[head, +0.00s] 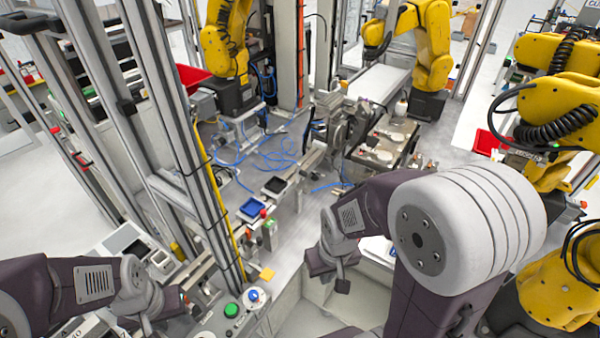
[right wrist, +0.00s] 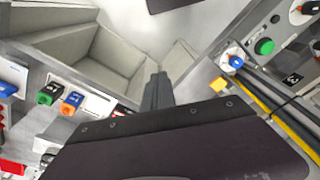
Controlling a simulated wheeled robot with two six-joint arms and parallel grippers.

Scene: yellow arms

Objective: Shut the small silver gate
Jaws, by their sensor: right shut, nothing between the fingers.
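My right gripper (head: 342,284) hangs over the pale grey box-like structure at the bottom centre of the head view. In the right wrist view its dark fingers (right wrist: 157,92) are together, with nothing between them. Below the fingers are the light grey walls (right wrist: 110,52) of this structure, and a small pale panel (right wrist: 181,58) stands just right of the fingertips. I cannot tell for sure whether this panel is the small silver gate, nor whether it touches the fingers. My left gripper (head: 147,322) is low at the left, beside a control panel; its fingers are too unclear to judge.
A control panel with a green button (head: 231,310) and a blue-and-white knob (head: 253,296) lies left of the right gripper. A yellow-edged metal post (head: 195,150) rises between my arms. Yellow robot arms (head: 228,40) stand behind, with others at right. Blue cables (head: 270,150) lie on the worktop.

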